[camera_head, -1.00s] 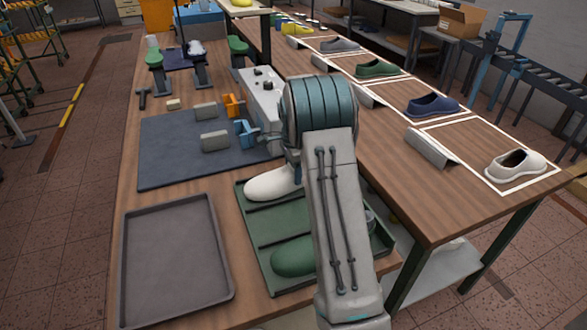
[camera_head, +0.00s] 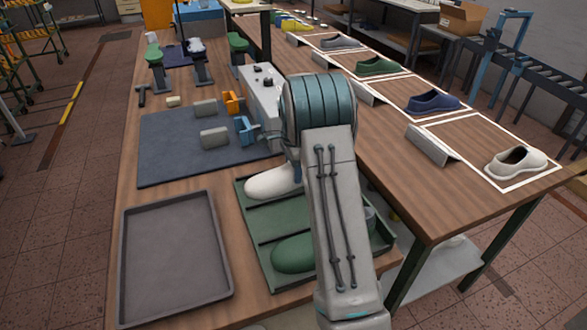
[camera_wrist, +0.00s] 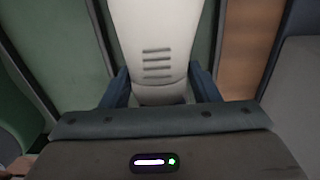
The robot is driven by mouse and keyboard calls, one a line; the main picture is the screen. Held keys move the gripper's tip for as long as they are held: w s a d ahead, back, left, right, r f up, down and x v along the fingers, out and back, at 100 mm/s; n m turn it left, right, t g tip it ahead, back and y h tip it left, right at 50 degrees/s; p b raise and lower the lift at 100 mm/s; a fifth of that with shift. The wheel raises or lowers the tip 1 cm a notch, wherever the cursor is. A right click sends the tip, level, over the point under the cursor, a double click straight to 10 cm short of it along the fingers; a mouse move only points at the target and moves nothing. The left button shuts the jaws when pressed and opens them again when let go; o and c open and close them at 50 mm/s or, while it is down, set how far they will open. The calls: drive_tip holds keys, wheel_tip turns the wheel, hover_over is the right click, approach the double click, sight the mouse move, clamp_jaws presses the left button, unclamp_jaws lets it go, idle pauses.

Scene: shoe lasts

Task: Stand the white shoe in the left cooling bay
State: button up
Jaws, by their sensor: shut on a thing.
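A smooth white shoe (camera_head: 268,183) lies in the far part of a green divided tray (camera_head: 264,223) on the near bench, its heel end hidden behind my arm. In the wrist view, the white shoe (camera_wrist: 155,25) has several grooves across it. My gripper (camera_wrist: 161,88) is shut on its end, with a blue-grey finger on each side. A green shoe (camera_head: 292,254) lies in the nearer part of the tray. I cannot tell whether the white shoe touches the tray floor.
An empty grey tray (camera_head: 177,258) lies left of the green tray, with a dark mat (camera_head: 180,160) behind. On the right bench (camera_head: 415,195), white-outlined areas hold a second white shoe (camera_head: 515,160), a blue shoe (camera_head: 433,102) and others. An angled plate (camera_head: 432,145) stands beside them.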

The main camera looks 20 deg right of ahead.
drive_tip(key=shift+r, duration=0.1)
drive_tip(key=o, duration=1.6)
wheel_tip(320, 180, up, 14)
drive_tip(key=shift+f+b, duration=0.1)
drive_tip(key=shift+b, duration=0.35)
drive_tip(key=shift+s+a, duration=0.1)
drive_tip(key=s+a+r+n+t, duration=0.1)
drive_tip(key=s+a+n, duration=0.3)
drive_tip(key=s, duration=0.4)
drive_tip(key=s+a+r+n, duration=0.25)
drive_tip(key=s+n, duration=0.25)
drive_tip(key=s, duration=0.3)
drive_tip(key=s+a+r+n+t, duration=0.1)
drive_tip(key=s+a+n, duration=0.3)
drive_tip(key=s, duration=0.4)
drive_tip(key=s+f+n, duration=0.1)
drive_tip(key=s, duration=0.2)
drive_tip(key=s+a+f+n, duration=0.1)
drive_tip(key=s+f+n, duration=0.1)
drive_tip(key=s, duration=0.1)
drive_tip(key=s+a+f+n+t, duration=0.1)
drive_tip(key=s+n, duration=0.1)
drive_tip(key=s, duration=0.1)
drive_tip(key=shift+s+f, duration=0.15)
drive_tip(key=shift+s, duration=0.1)
